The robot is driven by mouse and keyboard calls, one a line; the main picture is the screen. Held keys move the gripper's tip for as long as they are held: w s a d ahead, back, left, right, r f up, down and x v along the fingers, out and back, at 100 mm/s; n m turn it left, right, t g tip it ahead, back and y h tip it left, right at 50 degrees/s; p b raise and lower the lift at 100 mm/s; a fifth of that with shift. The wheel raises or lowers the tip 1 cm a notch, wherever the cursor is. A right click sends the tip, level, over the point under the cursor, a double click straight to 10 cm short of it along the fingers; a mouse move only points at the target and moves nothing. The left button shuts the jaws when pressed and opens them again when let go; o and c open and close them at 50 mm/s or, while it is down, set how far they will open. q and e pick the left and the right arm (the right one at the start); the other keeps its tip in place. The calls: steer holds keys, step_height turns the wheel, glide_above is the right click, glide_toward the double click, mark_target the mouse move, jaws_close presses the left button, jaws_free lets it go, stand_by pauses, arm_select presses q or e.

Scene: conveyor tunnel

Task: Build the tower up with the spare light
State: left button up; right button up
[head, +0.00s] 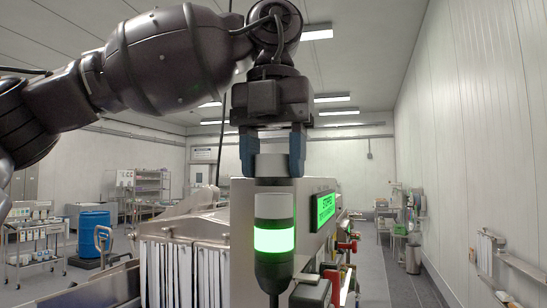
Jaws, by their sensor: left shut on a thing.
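The light is upright and in line with the signal tower below. The tower has a pale unlit segment (271,206) on top, a glowing green segment (273,240) under it and a dark base on a thin pole. My right gripper is not in view.
Behind the tower stands a metal conveyor machine with a green display (325,208) and a strip curtain (180,270). A blue drum (94,232) and a trolley (36,240) stand at left.

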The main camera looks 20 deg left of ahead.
arm_select(q)
steer(key=shift+f+b, duration=0.35)
steer(key=shift+f, duration=0.15)
steer(key=o, duration=1.3)
steer(key=shift+o, duration=0.2)
steer(key=shift+r, duration=0.1)
step_height(320, 180, up, 9)
steer(key=shift+p, duration=0.9)
steer(key=shift+r, duration=0.4)
steer(key=shift+r+p, duration=0.3)
steer(key=shift+r, duration=0.1)
